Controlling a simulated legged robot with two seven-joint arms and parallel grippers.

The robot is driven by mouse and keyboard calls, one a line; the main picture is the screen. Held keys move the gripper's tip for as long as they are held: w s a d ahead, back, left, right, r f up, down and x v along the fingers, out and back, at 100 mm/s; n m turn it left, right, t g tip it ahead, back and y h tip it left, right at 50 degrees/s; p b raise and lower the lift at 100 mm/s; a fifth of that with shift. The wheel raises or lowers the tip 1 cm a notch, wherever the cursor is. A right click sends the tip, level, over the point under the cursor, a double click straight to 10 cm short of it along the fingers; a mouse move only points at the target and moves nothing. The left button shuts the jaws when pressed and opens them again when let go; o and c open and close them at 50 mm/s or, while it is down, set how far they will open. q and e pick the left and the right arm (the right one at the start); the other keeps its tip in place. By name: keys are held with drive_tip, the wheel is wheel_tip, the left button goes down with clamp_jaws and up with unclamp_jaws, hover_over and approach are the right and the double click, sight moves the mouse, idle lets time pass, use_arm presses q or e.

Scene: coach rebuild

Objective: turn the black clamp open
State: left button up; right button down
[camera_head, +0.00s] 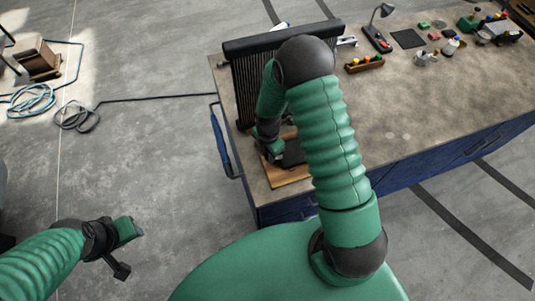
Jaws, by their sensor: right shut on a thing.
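My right arm reaches up and bends back down over the near left corner of the workbench. My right gripper (273,150) is low over a wooden board there, at the left edge of a flat black piece, which looks like the black clamp (293,153). The gripper is shut on it, but the contact is small and dark, and my arm hides the piece's right side. How far the clamp is turned cannot be told. My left gripper (126,250) is open and empty over the floor at lower left, away from the bench.
The wooden board (288,178) lies on the workbench (410,112). A black finned radiator (250,85) stands behind my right gripper. A wooden tray (366,64), a lamp (381,12) and small items stand farther back. The bench's middle is clear. Cables (35,98) lie on the floor at left.

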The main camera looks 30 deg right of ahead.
drive_tip(key=m, duration=0.3)
drive_tip(key=m+b, duration=0.1)
drive_tip(key=shift+w+d+r, duration=0.1)
drive_tip(key=shift+w+d, duration=0.1)
drive_tip(key=shift+w, duration=0.05)
drive_tip(key=m, duration=0.4)
drive_tip(key=m+b, duration=0.1)
drive_tip(key=m, duration=0.3)
drive_tip(key=shift+m, duration=1.7)
drive_tip(key=c, duration=1.5)
unclamp_jaws()
drive_tip(key=o, duration=0.4)
drive_tip(key=shift+s, duration=0.15)
